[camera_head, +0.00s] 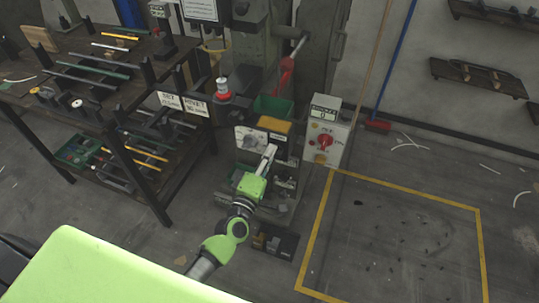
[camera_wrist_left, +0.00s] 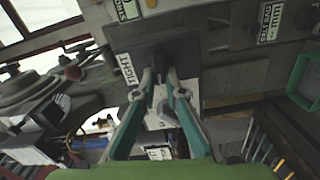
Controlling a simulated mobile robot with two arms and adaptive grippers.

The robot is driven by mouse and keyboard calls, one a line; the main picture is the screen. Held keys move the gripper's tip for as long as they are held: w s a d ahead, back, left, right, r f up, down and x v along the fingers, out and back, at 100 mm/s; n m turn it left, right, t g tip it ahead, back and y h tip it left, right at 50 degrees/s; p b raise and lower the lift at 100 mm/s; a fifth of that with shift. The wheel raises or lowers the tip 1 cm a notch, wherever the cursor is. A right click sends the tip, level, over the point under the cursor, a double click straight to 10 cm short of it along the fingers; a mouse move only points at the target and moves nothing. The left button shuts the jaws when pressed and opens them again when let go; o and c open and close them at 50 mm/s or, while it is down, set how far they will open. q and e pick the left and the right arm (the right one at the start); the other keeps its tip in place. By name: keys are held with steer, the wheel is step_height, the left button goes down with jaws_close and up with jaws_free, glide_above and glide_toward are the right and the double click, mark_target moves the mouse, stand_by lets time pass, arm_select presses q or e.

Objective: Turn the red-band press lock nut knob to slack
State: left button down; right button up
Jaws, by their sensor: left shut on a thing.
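The press (camera_head: 250,140) stands in the middle of the head view, with a red lever (camera_head: 287,72) at its upper right. My left gripper (camera_head: 268,155) reaches up to its front. In the left wrist view my left gripper (camera_wrist_left: 159,78) has its two fingers closed together at a dark plate, shut on a small dark part between the tips. This is at the place of the lock nut knob, which the fingertips mostly hide. A label reading TIGHT (camera_wrist_left: 127,68) lies left of the fingers; a slack label is not readable. My right gripper is not in view.
A control box (camera_head: 325,138) with a red switch stands right of the press. A workbench (camera_head: 80,105) with rods and tools is at the left. A green bin (camera_head: 272,107) sits on the press. The yellow-outlined floor area (camera_head: 400,235) is open.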

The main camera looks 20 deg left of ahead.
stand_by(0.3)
arm_select(q)
steer(key=c, duration=2.1)
jaws_free()
steer(key=shift+s, duration=0.1)
steer(key=s, duration=1.2)
steer(key=shift+a, duration=0.25)
